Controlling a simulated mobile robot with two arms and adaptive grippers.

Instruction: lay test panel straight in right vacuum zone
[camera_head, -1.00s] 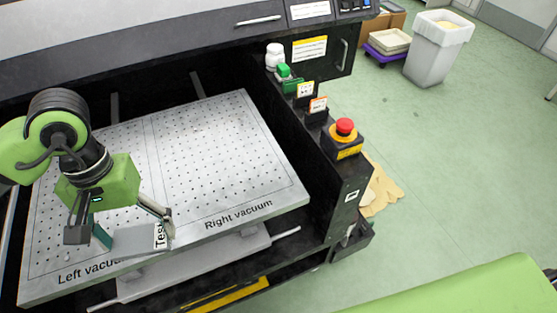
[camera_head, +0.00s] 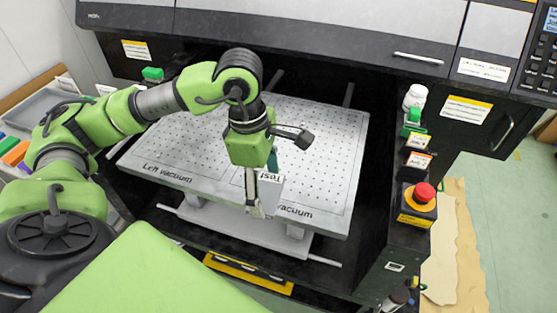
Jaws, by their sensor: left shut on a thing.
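The test panel (camera_head: 270,191) is a flat light-grey plate with a white label that reads "Test". My left gripper (camera_head: 279,172) is shut on it, with one finger near its front edge and the other at its far side. The panel is at the front of the perforated vacuum table (camera_head: 330,125), near the line between the two zones. It partly covers the "Right vacuum" lettering (camera_head: 298,212). I cannot tell whether it touches the table. The right vacuum zone (camera_head: 325,150) shows no other object. My right gripper is out of view.
The printer housing (camera_head: 300,25) spans the back. The "Left vacuum" zone (camera_head: 165,165) is bare.

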